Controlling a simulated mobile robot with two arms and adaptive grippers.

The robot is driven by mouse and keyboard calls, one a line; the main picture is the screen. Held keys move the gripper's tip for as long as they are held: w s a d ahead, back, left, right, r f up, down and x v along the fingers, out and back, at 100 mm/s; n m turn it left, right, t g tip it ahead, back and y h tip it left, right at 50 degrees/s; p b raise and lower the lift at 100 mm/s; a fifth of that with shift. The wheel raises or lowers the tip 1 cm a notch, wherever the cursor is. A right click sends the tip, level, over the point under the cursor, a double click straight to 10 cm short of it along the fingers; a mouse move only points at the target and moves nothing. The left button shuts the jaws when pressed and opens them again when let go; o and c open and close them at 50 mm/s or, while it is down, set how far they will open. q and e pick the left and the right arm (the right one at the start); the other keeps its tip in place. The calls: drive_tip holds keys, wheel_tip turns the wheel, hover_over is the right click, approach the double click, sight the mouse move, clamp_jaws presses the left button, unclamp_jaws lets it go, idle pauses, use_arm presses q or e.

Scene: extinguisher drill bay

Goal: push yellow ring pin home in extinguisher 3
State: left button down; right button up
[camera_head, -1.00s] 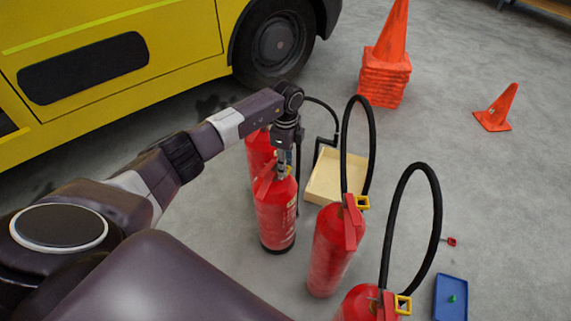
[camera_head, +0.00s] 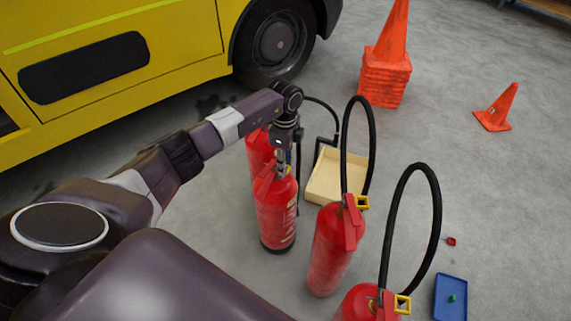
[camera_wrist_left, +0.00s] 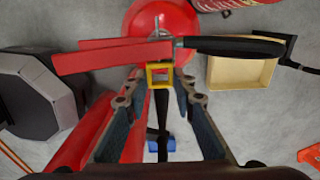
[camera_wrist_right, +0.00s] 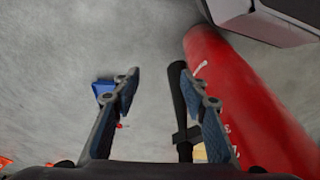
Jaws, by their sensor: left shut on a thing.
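Red extinguishers stand in a row in the head view. My left gripper (camera_head: 282,168) is above the head of the second extinguisher (camera_head: 276,215) from the back. In the left wrist view, a square yellow ring pin (camera_wrist_left: 160,75) lies between the fingertips of my left gripper (camera_wrist_left: 160,78), which is shut on it. The ring is close against the red handle (camera_wrist_left: 110,55) of that extinguisher. The pin's shaft is hidden, so its depth cannot be told. I cannot read which extinguisher is number 3. My right gripper (camera_wrist_right: 158,78) is open and empty, beside a red extinguisher (camera_wrist_right: 240,100).
Two nearer extinguishers (camera_head: 330,260) (camera_head: 358,303) carry yellow rings and tall looped hoses. A shallow tan box (camera_head: 325,188) lies behind, a blue tray (camera_head: 448,312) at lower right. Stacked cones (camera_head: 385,80) and a yellow vehicle (camera_head: 130,60) are behind. Floor at right is mostly clear.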

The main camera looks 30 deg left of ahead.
use_arm(q)
drive_tip(key=c, duration=1.8)
unclamp_jaws()
drive_tip(key=shift+o, duration=1.3)
